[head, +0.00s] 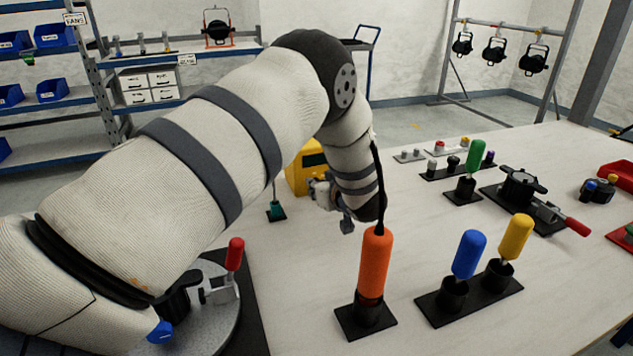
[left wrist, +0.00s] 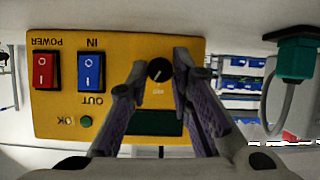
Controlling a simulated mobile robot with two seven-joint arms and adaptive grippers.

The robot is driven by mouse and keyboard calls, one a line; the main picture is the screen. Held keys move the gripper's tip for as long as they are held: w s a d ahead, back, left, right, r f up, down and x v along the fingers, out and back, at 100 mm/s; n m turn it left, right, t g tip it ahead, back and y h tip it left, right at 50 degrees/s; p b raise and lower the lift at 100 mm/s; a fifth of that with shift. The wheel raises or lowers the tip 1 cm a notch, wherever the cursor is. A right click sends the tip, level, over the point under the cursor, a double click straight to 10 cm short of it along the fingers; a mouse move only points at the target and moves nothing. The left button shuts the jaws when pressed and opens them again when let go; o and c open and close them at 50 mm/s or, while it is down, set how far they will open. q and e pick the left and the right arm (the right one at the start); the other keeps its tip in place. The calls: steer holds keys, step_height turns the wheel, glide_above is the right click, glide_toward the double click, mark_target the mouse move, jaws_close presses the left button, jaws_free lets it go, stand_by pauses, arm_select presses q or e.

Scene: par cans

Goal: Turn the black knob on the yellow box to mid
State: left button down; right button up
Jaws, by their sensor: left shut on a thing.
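The yellow box (head: 305,172) stands at the far left of the table, partly hidden behind my left arm. In the left wrist view its yellow face (left wrist: 120,50) appears upside down, with the black knob (left wrist: 159,70) near its right side. A pale mark on the knob slants toward the picture's upper right; the small lettering by it is too blurred to read. My left gripper (head: 324,195) is at the box's face, its fingers (left wrist: 160,75) on either side of the knob and shut on it. My right gripper is not in view.
The box also has a red switch (left wrist: 46,70), a blue switch (left wrist: 90,72), a green button (left wrist: 86,122) and a dark display (left wrist: 155,122). A teal plug (head: 276,210) stands beside the box. An orange handle (head: 375,268) with a black cable stands in front of my wrist.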

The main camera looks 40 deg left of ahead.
arm_select(q)
steer(key=shift+s+a+r+n+t+h+p, duration=0.15)
steer(key=shift+n+t+p, duration=0.2)
steer(key=shift+n, duration=0.2)
steer(key=shift+d+r+n+t+h+p, duration=0.15)
steer(key=shift+n+t+p, duration=0.2)
steer(key=shift+n, duration=0.2)
steer(key=shift+a+f+n+t, duration=0.15)
steer(key=shift+f+n+t, duration=0.1)
steer(key=shift+n+t, duration=0.4)
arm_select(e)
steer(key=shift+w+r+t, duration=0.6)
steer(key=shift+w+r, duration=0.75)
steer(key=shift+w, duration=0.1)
arm_select(q)
steer(key=shift+n, duration=0.25)
steer(key=c, duration=1.4)
jaws_free()
steer(key=shift+f, duration=0.1)
steer(key=shift+c, duration=0.2)
step_height(320, 180, up, 10)
steer(key=shift+r, duration=0.1)
